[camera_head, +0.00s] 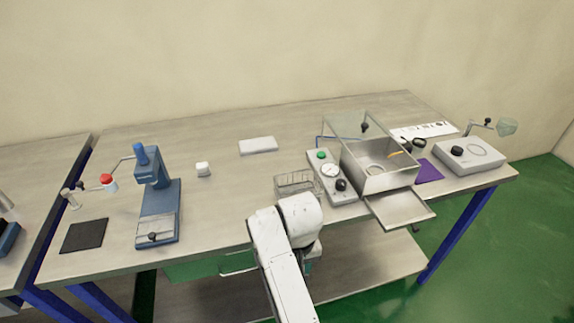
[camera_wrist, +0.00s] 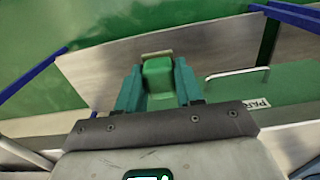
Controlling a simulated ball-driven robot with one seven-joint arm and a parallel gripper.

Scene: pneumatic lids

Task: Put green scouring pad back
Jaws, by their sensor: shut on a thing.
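The green scouring pad (camera_wrist: 158,68) is between the two teal fingers of my gripper (camera_wrist: 158,85) in the wrist view. My gripper is shut on it, and a thin pale edge shows at the pad's far end. The pad is held in front of the bench, with the lower shelf (camera_wrist: 100,70) behind it in view. In the head view my white arm hides most of the gripper and the pad.
A wire basket (camera_head: 297,180) stands near the bench's front edge, just beyond my arm. A green drawer (camera_head: 205,268) hangs below the bench; its labelled front (camera_wrist: 275,85) shows at right in the wrist view. Blue legs (camera_head: 460,228) and a projecting metal tray (camera_head: 400,210) are at right.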

